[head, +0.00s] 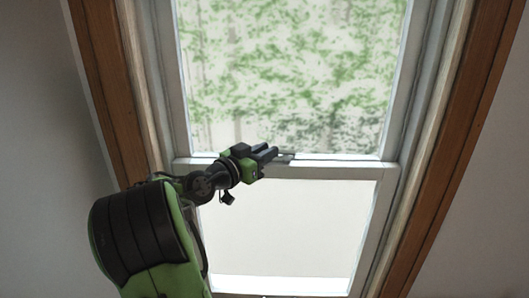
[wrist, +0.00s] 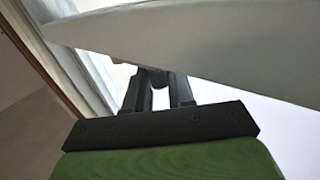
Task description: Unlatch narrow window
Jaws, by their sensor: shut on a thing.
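The narrow window has a white frame with an upper pane (head: 290,70) showing green foliage and a lower pane (head: 290,225) that looks pale and plain. A white middle rail (head: 335,169) runs between them. A small grey latch (head: 284,157) sits on this rail. My gripper (head: 272,154) is at the rail from the left, its dark fingers closed on the latch. In the wrist view my gripper (wrist: 160,92) has its fingers close together under the pale rail (wrist: 190,40), with a small dark rounded part of the latch (wrist: 159,78) between them.
Brown wooden trim (head: 465,160) borders the window on the right, and more brown trim (head: 105,75) borders it on the left. Plain grey wall (head: 40,120) lies beyond. The space in front of the right half of the rail is clear.

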